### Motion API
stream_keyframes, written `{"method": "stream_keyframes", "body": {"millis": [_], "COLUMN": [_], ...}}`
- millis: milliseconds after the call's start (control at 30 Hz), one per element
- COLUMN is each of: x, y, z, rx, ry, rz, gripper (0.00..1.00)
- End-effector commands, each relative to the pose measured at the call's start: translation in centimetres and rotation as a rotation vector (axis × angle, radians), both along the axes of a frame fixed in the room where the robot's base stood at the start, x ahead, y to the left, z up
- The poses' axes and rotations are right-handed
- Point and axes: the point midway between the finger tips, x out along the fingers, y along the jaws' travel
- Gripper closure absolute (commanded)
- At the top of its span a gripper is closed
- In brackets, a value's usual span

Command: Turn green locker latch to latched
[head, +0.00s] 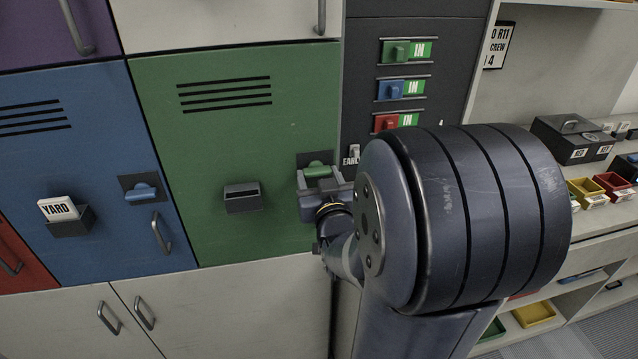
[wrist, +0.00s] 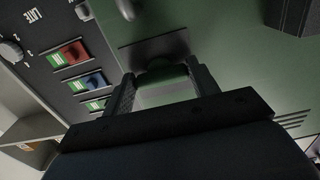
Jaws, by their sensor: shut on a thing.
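The green locker door (head: 225,130) is closed flush in the head view. Its green latch (head: 317,169) sits on a dark plate near the door's right edge. My gripper (head: 322,188) is at the latch, its fingers shut on it from either side. In the wrist view, the green latch (wrist: 163,76) shows between the two fingers of my gripper (wrist: 162,88). Its top looks roughly level across the plate, but the fingers hide part of it, so I cannot tell its exact turn.
An empty dark card holder (head: 243,197) sits left of the latch. The blue locker (head: 80,150) has a blue latch (head: 141,191) and a YARD card (head: 58,208). A dark panel with coloured sliders (head: 405,88) stands right of the green door. My arm covers the lower right.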

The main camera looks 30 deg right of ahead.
Motion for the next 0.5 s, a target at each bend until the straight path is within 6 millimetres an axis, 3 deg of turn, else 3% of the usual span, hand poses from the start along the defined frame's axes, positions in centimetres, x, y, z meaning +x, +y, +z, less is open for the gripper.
{"method": "stream_keyframes", "body": {"millis": [267, 300, 500], "x": [-0.02, -0.01, -0.01], "y": [0.01, 0.00, 0.00], "z": [0.02, 0.02, 0.02], "rx": [-0.012, -0.012, -0.012], "ry": [0.004, 0.004, 0.003], "rz": [0.000, 0.000, 0.000], "gripper": [0.66, 0.43, 0.27]}}
